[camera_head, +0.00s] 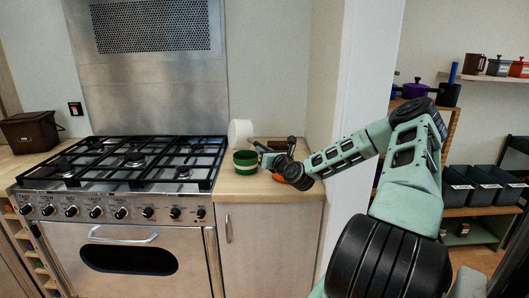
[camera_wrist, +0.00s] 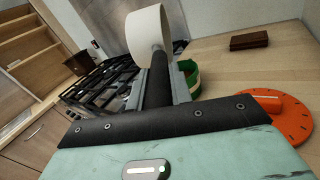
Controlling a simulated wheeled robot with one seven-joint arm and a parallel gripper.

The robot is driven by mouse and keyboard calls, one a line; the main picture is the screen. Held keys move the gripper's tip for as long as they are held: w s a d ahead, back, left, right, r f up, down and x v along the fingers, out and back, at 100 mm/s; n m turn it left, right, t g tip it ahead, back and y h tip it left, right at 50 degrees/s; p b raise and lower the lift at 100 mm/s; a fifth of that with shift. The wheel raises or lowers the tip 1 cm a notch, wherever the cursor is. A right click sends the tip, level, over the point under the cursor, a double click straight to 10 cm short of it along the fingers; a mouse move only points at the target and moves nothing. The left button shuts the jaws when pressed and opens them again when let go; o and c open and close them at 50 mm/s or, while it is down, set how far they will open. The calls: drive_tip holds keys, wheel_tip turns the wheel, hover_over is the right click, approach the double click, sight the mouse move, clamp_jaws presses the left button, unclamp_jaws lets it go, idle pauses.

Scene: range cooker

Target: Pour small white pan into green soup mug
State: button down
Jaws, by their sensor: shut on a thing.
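The small white pan (camera_head: 240,132) is tilted onto its side, up in the air above and slightly left of the green soup mug (camera_head: 246,168). The mug stands upright on the wooden counter, green with a pale band. My gripper (camera_head: 262,148) is shut on the pan's handle, just right of the mug. In the wrist view, the white pan (camera_wrist: 147,32) is beyond the fingertips, with its dark handle (camera_wrist: 158,80) between the fingers. The green mug (camera_wrist: 190,76) is partly hidden behind the gripper. The pan's contents cannot be seen.
The black-grated cooker (camera_head: 130,162) lies left of the mug. On the counter (camera_wrist: 225,65) are an orange round dial-like thing (camera_wrist: 272,128) and a dark brown block (camera_wrist: 249,40). A wall (camera_head: 357,100) stands right of the counter.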

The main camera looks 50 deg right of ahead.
drive_tip(key=shift+s+d+f+m+b, duration=0.25)
drive_tip(key=shift+d+m+b, duration=0.25)
drive_tip(key=shift+m, duration=0.4)
idle(0.9)
drive_tip(key=shift+d+r+m+b, duration=0.1)
drive_tip(key=shift+m+b, duration=0.3)
drive_tip(key=shift+m, duration=0.1)
idle(1.6)
